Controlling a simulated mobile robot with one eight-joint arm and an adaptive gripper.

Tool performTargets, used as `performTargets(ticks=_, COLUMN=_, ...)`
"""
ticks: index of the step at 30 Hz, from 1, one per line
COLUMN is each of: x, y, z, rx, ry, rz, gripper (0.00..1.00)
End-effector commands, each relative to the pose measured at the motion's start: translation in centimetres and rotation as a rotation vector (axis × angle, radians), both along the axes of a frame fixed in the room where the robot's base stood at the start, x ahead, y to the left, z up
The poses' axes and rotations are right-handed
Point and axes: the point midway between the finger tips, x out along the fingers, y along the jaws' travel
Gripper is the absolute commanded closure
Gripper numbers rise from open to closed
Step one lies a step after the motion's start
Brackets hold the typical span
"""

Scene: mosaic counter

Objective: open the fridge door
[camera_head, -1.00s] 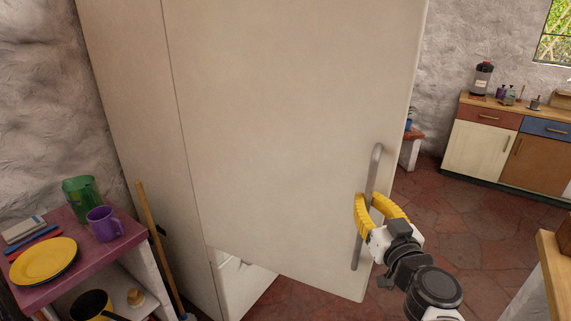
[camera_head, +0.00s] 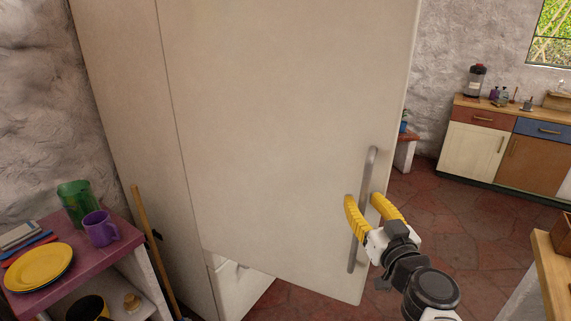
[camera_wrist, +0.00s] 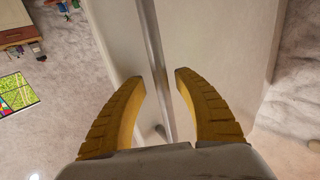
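The fridge door (camera_head: 285,140) is a large pale cream panel. It stands ajar, its bottom edge swung out from the fridge body, and a white lower part (camera_head: 236,287) shows beneath it. A grey vertical bar handle (camera_head: 369,165) is near the door's free edge; the handle also shows in the wrist view (camera_wrist: 152,40). My gripper (camera_head: 361,197) is at the handle's middle with its yellow fingers apart. In the wrist view, the handle runs between the two fingertips of my gripper (camera_wrist: 160,76), with gaps showing. The fridge's inside is hidden.
A purple-topped shelf (camera_head: 95,251) with a yellow plate (camera_head: 38,267), purple mug (camera_head: 100,228) and green container (camera_head: 76,203) stands at left. A broom handle (camera_head: 150,240) leans beside the fridge. A wooden counter edge (camera_head: 550,270) is at lower right. Red floor (camera_head: 440,225) is clear beyond the door.

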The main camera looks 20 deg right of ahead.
Motion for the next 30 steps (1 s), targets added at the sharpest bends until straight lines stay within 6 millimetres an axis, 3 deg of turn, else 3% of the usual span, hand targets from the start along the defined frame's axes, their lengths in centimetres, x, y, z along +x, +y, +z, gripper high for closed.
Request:
performTargets(ticks=5, x=-0.1, y=0.0, z=1.5, rx=0.000, ry=0.000, rz=0.000, gripper=0.62)
performTargets(ticks=19, x=0.0, y=0.0, z=8.2, rx=0.000, ry=0.000, rz=-0.001, gripper=0.62)
performTargets(ticks=30, x=0.0, y=0.0, z=9.8, rx=0.000, ry=0.000, rz=-0.001, gripper=0.62)
